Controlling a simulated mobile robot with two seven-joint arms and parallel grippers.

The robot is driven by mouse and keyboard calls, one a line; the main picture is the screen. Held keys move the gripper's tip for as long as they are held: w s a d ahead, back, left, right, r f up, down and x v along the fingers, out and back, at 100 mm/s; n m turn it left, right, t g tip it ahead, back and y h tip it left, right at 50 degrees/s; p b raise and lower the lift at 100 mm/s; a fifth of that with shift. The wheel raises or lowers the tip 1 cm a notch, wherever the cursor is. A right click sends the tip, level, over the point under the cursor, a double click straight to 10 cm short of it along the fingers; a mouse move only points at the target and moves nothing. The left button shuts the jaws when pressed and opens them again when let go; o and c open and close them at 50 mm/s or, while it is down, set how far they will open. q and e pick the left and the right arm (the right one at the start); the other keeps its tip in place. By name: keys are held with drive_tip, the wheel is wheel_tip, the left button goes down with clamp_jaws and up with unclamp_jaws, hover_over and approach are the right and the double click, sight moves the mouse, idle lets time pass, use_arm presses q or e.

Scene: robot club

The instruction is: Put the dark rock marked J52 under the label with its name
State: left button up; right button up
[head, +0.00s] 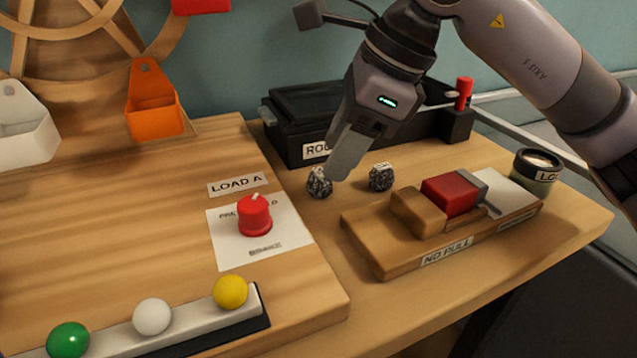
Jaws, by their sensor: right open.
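Two dark speckled rocks lie on the wooden table in front of the black box: a left rock (319,183) and a right rock (381,178). Each carries a small white mark on top, too small to read, so I cannot tell which is J52. My right gripper (345,165) reaches down from above, open, its fingers just beside and partly over the left rock. Whether they touch it is unclear. The black box (290,115) behind has a white label (316,150) starting "ROC", the rest hidden by my gripper. No J52 label is legible. My left gripper is out of view.
A wooden block device (385,245) labelled "NO PULL" with a red block stands right of the rocks. A dark round jar (537,170) is at the far right. A raised board (120,240) with a red knob (254,215) and colored balls fills the left.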

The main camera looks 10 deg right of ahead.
sight(320, 183)
drive_tip(key=b+x, duration=0.1)
drive_tip(key=x, duration=0.3)
drive_tip(key=shift+a+f+b, duration=0.15)
drive_tip(key=shift+a+b, duration=0.05)
drive_tip(key=shift+b, duration=0.1)
drive_tip(key=shift+w, duration=0.1)
drive_tip(key=c, duration=0.9)
